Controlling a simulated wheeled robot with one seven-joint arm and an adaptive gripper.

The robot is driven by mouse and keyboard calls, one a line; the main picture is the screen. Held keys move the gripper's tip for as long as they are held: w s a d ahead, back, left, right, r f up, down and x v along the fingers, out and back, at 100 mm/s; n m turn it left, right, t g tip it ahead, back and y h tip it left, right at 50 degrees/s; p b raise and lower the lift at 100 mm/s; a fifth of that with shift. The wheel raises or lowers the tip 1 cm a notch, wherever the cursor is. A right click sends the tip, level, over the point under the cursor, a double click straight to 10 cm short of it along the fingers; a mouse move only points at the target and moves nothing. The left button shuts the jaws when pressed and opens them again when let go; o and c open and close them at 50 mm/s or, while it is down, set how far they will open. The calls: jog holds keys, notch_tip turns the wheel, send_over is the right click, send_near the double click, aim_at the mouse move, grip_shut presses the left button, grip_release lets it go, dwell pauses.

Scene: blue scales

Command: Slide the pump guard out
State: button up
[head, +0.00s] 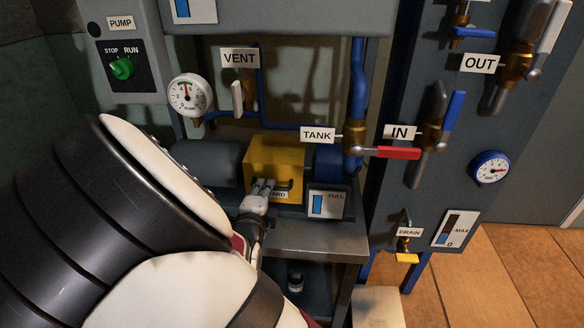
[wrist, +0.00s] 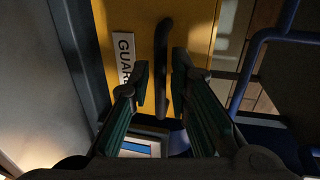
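The yellow pump guard (head: 276,158) stands on the metal bench in the head view, with a dark cylinder on its left and a blue part on its right. It fills the upper middle of the wrist view (wrist: 190,25). Its dark bar handle (wrist: 162,50) sits beside a GUARD label (wrist: 124,55); the head view partly hides both behind my gripper (head: 263,188). In the wrist view my gripper (wrist: 160,85) is open, one finger on each side of the handle, with gaps visible. I cannot tell how deep the handle sits between the fingers.
Blue pipes (head: 357,90) and the IN valve (head: 436,125) are further right. The bench edge (head: 320,242) lies below.

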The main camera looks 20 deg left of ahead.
jog(key=shift+x, duration=1.05)
grip_shut()
jog(key=shift+s, duration=0.15)
jog(key=f+p+v, duration=0.2)
jog(key=p+v, duration=0.3)
jog(key=v, duration=0.4)
jog(key=shift+s, duration=0.35)
jog(key=shift+d, duration=0.1)
